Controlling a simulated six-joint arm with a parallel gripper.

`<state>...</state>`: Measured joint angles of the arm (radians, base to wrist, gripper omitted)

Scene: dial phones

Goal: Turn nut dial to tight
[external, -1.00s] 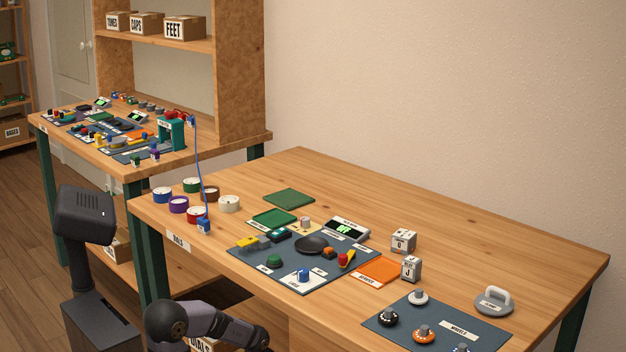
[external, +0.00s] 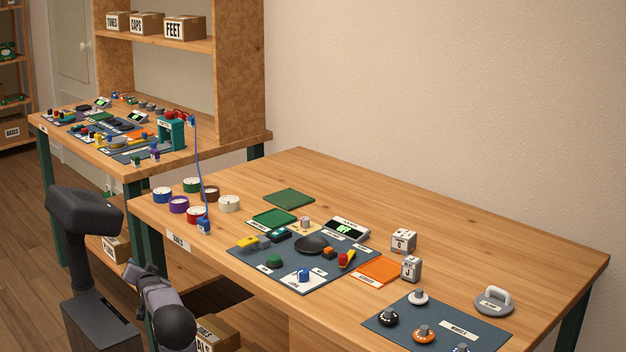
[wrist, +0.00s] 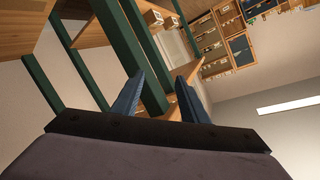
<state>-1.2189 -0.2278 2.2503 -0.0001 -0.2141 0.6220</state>
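A blue dial (external: 304,275) stands on a white card (external: 301,284) at the front of the dark mat (external: 263,268). It looks like the nut dial, but the card's print is too small to read, so its setting cannot be told. My gripper (wrist: 161,82) shows only in the wrist view. Its two blue fingers stand apart with nothing between them. It is away from the dial, facing green table legs and the room. In the external view the arm is low, left of the table's front edge, and the gripper cannot be made out.
Green table legs (wrist: 130,50) are close in the wrist view. The table's back right is clear.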

